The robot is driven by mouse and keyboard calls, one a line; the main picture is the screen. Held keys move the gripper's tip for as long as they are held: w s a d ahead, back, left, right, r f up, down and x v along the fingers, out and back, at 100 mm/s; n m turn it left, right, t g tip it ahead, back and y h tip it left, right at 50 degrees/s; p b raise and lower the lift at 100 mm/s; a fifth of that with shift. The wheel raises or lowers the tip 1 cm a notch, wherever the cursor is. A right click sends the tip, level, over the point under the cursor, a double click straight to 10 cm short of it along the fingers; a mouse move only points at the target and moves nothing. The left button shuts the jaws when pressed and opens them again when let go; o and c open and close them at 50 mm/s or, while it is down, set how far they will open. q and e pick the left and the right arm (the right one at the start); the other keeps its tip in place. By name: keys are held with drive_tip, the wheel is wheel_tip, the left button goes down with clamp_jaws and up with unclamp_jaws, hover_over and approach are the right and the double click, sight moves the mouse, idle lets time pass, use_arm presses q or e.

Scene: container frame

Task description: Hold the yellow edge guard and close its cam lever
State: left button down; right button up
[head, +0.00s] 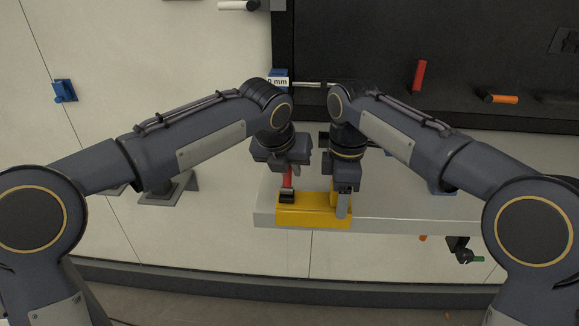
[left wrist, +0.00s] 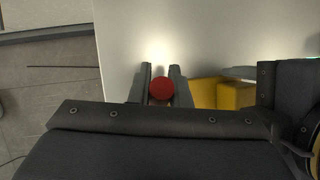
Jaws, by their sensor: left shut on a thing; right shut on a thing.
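The yellow edge guard (head: 312,215) sits on the front left part of a pale panel edge. Its red cam lever (head: 288,179) stands roughly upright from a black pivot at the guard's left end. My left gripper (head: 289,168) is over the lever, shut on it; in the left wrist view the lever's round red end (left wrist: 161,88) lies between the two fingers. My right gripper (head: 342,205) points down and is shut on the right part of the guard, one finger in front of it. The guard also shows in the left wrist view (left wrist: 235,96), right of the fingers.
The pale panel (head: 400,221) extends right from the guard. Behind is a dark recess with a red handle (head: 419,75) and an orange handle (head: 503,98). A blue bracket (head: 64,91) is on the pale wall at left. My two forearms are close together above the guard.

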sight(290, 168)
use_arm(q)
drive_tip(key=t, duration=0.1)
drive_tip(key=s+r+t, duration=0.1)
drive_tip(key=t, duration=0.1)
drive_tip(key=shift+s, duration=0.1)
drive_tip(key=t, duration=0.1)
drive_tip(key=s+t, duration=0.1)
drive_tip(key=t, duration=0.1)
drive_tip(key=shift+s+r+m, duration=0.2)
drive_tip(key=shift+r+m, duration=0.05)
drive_tip(key=shift+m, duration=0.05)
drive_tip(key=t, duration=0.1)
drive_tip(key=s+t, duration=0.1)
drive_tip(key=t, duration=0.2)
drive_tip(key=shift+s+a+f+m+t+h, duration=0.2)
drive_tip(key=shift+s+m+t+h, duration=0.1)
drive_tip(key=shift+s+h, duration=0.1)
drive_tip(key=shift+s+t+h, duration=0.3)
drive_tip(key=shift+s+t, duration=0.15)
drive_tip(key=shift+t, duration=0.55)
drive_tip(key=c, duration=1.3)
unclamp_jaws()
drive_tip(key=shift+d+r, duration=0.1)
drive_tip(key=shift+d, duration=0.05)
drive_tip(key=shift+c, duration=0.2)
drive_tip(key=shift+s, duration=0.1)
